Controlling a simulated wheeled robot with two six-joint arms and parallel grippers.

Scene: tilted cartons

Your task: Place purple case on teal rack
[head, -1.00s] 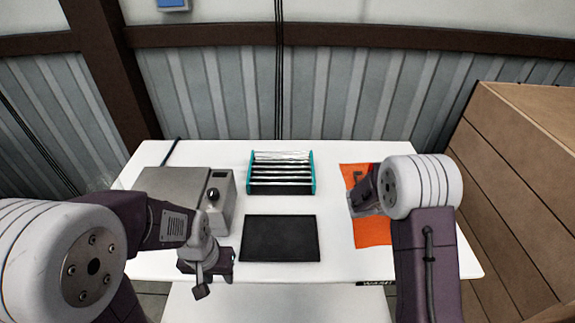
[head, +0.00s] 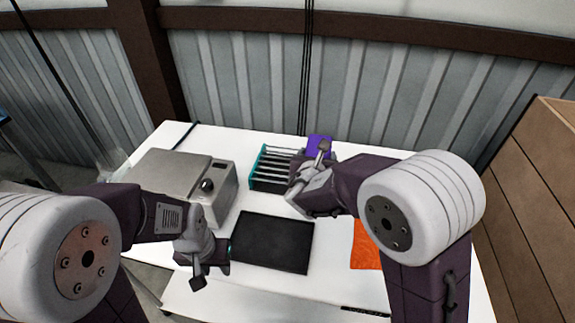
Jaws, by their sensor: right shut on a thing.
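The purple case (head: 319,144) shows just beyond my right gripper (head: 322,155), which is shut on it. The case is at the right end of the teal rack (head: 257,165), and I cannot tell whether it touches the rack. The rack has several pale bars, and my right gripper and wrist hide its right part. My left gripper (head: 200,272) hangs over the front left of the table, beside the black mat; its fingers are not clear enough to show whether it is open.
A grey metal box with a dark knob (head: 180,180) stands at the left of the white table (head: 335,235). A flat black mat (head: 272,242) lies in the middle front. An orange mat (head: 365,250) lies at the right, partly under my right arm. A wooden crate (head: 530,190) stands at the far right.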

